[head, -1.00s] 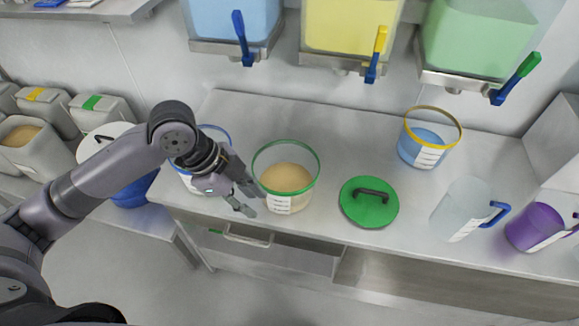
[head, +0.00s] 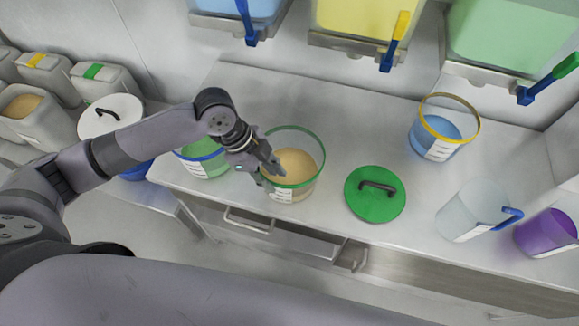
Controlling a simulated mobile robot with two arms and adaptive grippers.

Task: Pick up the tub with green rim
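The tub with green rim (head: 304,185) stands on the steel bench, a clear tub with tan powder in it and a white label on its front. My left gripper (head: 268,167) is at the left side of this tub, with its fingers over the green rim and covering part of it. Whether the fingers are closed on the rim is too small to tell. The tub looks upright on the bench. My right gripper is out of view.
A green lid (head: 370,207) with a dark handle lies right of the tub. A blue-rimmed tub (head: 207,166) with green contents stands left, partly behind my wrist. A yellow-rimmed tub (head: 440,139), a clear jug (head: 466,212) and a purple jug (head: 546,233) stand further right.

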